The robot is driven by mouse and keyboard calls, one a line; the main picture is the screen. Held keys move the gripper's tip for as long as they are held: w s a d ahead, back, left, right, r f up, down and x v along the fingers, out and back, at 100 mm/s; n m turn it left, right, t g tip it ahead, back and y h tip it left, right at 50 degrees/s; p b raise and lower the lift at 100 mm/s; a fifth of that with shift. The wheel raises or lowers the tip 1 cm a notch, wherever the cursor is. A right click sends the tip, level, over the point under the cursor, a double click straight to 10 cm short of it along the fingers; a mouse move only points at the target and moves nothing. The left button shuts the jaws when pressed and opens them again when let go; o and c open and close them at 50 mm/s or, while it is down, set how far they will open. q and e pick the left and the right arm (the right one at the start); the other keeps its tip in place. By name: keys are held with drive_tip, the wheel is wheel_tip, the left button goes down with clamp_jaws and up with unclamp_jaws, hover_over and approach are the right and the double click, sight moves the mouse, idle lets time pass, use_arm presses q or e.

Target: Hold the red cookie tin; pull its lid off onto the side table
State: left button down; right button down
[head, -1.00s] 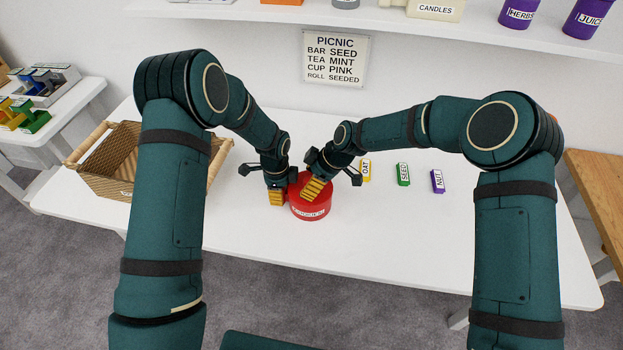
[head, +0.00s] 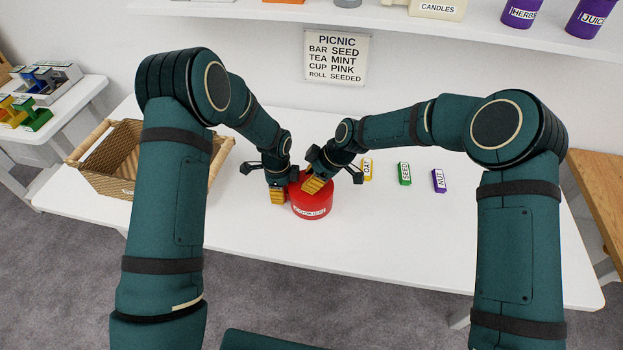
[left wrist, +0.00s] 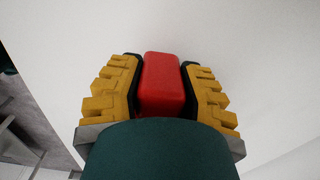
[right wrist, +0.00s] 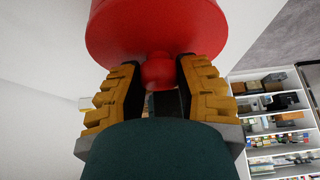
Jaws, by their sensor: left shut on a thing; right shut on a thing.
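The red cookie tin (head: 312,207) stands on the white table between my two grippers, its white label facing front. My left gripper (head: 278,196) is at the tin's left side. The left wrist view shows its yellow fingers shut on a red, block-shaped part (left wrist: 162,84), seemingly the tin's side handle. My right gripper (head: 314,184) is over the tin's top. The right wrist view shows it shut on a round red knob (right wrist: 158,72) on the red lid (right wrist: 155,28). I cannot tell whether the lid is apart from the tin.
A wicker basket (head: 88,177) stands on the table at the left. OAT (head: 367,169), SEED (head: 404,173) and NUT (head: 439,181) bars lie to the right. A white side table (head: 85,95) is at far left and a wooden one (head: 598,180) at far right. The table's front right is clear.

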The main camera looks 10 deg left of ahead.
sight(306, 176)
drive_tip(key=shift+r, duration=1.4)
drive_tip(key=shift+w+r, duration=0.1)
drive_tip(key=shift+r, duration=1.85)
